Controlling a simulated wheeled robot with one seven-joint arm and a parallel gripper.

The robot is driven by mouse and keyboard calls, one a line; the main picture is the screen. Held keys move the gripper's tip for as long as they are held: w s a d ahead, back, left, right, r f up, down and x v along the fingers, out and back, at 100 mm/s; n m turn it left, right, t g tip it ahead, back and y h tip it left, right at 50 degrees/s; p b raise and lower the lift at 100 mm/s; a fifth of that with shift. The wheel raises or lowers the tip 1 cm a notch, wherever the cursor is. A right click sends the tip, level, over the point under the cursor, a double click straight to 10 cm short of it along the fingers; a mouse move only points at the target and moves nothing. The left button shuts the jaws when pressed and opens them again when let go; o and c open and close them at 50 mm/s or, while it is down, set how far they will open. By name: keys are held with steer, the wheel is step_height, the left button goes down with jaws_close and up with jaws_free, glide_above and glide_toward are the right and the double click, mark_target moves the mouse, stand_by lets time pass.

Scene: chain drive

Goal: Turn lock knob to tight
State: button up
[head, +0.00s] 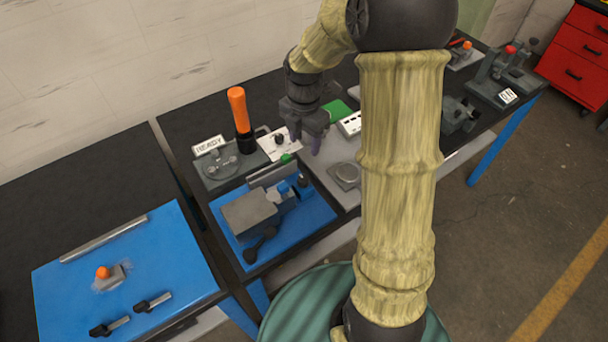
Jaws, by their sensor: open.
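My gripper (305,141) points down over the middle table, its two purple-tipped fingers apart and nothing visible between them. A small black knob (279,139) sits on a white plate (268,149) just left of the fingers. It may be the lock knob, but its markings are too small to read. The gripper looks apart from the knob, though its height over the table is hard to tell. A green knob or button (286,158) shows just below the fingers, by a grey bar.
Grey blocks and a black handle lie on a blue mat (308,222) in front. My arm hides part of the table on the right.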

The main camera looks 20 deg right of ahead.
mark_target(304, 178)
step_height(304, 178, down, 15)
steer(key=shift+f+p, duration=0.1)
steer(key=shift+p, duration=0.85)
steer(key=c, duration=1)
